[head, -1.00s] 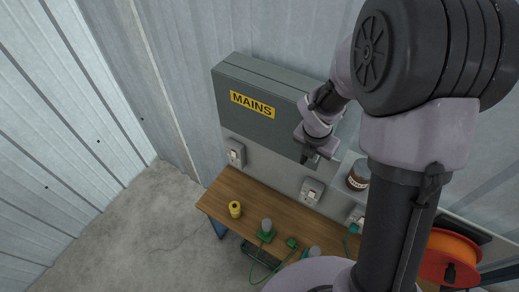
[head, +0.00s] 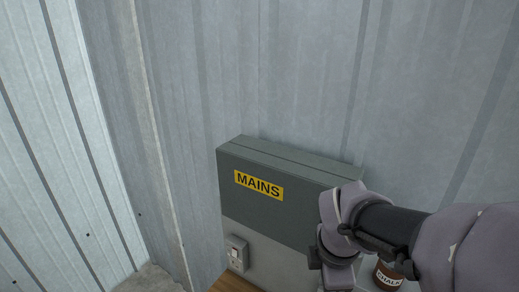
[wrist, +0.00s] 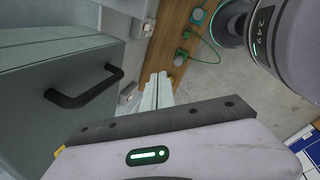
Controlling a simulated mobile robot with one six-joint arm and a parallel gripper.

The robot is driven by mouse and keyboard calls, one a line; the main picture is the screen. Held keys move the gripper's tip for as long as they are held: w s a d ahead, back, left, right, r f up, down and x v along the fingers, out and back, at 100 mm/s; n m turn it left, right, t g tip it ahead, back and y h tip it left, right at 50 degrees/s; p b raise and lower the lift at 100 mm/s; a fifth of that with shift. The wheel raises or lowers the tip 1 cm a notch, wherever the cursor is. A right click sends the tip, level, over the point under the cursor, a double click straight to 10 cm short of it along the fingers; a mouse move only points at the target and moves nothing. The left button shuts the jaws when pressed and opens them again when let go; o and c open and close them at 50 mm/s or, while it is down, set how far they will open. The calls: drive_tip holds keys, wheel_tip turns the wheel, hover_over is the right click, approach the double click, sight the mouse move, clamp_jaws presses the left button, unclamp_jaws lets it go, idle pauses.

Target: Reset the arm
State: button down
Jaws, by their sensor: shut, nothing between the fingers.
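My arm comes in from the lower right of the head view, and its wrist end is in front of the right part of the grey MAINS box (head: 290,212). The fingertips are out of sight there. In the wrist view my gripper (wrist: 158,88) shows as two pale fingers pressed together, with nothing between them. They point toward the wooden bench (wrist: 172,46) beyond. The MAINS box, with a black handle (wrist: 85,88), fills the left of the wrist view, beside the gripper. I cannot tell the exact gap between them.
A wall switch (head: 237,253) sits below the box's left side. A brown CHALK jar (head: 387,277) is right of my wrist. Green items (wrist: 181,55) with a cable lie on the bench. Corrugated walls stand behind and left; the space above the box is clear.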

drive_tip(key=s+a+f+m+t+y+b, duration=0.1)
drive_tip(key=s+f+m+b, duration=0.3)
drive_tip(key=f+m+b, duration=0.3)
drive_tip(key=s+a+f+m+t+y+b, duration=0.1)
drive_tip(key=s+a+f+m+b, duration=0.1)
drive_tip(key=s+f+m+b, duration=0.2)
drive_tip(key=s+a+f+m+b, duration=0.2)
drive_tip(key=s+f+m+b, duration=0.2)
drive_tip(key=f+m+b, duration=0.6)
wheel_tip(320, 180, down, 4)
drive_tip(key=b, duration=0.6)
drive_tip(key=shift+s+f+m+t+y+b, duration=0.25)
drive_tip(key=shift+s+m+t+y+b, duration=0.05)
drive_tip(key=shift+m+t+y+b, duration=0.1)
